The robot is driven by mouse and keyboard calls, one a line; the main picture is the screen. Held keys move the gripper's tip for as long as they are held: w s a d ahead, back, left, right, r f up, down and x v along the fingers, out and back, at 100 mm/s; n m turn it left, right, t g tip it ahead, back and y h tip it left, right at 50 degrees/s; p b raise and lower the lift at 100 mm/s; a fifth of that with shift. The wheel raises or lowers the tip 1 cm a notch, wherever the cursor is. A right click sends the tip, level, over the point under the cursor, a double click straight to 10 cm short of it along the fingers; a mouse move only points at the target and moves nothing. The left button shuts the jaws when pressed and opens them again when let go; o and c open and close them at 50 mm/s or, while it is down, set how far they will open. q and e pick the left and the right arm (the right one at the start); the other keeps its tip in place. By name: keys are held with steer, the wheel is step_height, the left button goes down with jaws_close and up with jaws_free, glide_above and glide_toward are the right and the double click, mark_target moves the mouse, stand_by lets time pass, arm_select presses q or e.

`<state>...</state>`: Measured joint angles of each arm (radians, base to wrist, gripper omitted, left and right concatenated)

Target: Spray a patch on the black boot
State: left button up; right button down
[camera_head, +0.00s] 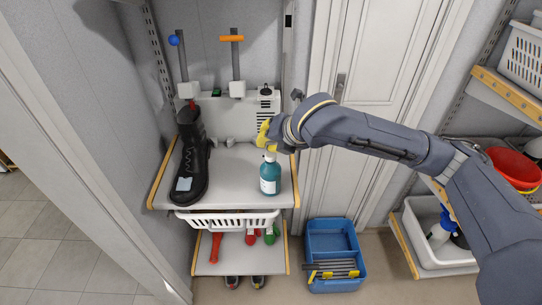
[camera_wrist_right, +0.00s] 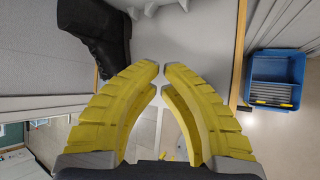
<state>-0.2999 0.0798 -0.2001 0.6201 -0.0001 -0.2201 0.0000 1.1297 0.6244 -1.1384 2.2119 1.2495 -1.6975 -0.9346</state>
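The black boot (camera_head: 190,150) stands on the white shelf (camera_head: 232,165), with a small pale blue patch (camera_head: 183,184) on its toe. Part of the boot also shows at the top left of the right wrist view (camera_wrist_right: 95,27). A teal bottle (camera_head: 269,178) with a white label stands upright at the shelf's front right. My right gripper (camera_head: 264,134), with yellow fingers, is above and behind the bottle in the picture. In the wrist view its fingertips (camera_wrist_right: 161,72) nearly meet, with nothing seen between them. The bottle is not visible there. My left gripper is not in view.
A white basket (camera_head: 225,221) hangs under the shelf, above a lower shelf with red and green items. A blue crate (camera_head: 334,238) stands on the floor to the right. Two upright posts with blue and orange tops rise behind the shelf.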

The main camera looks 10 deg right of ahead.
steer(key=shift+r, duration=2.6)
steer(key=shift+f, duration=0.1)
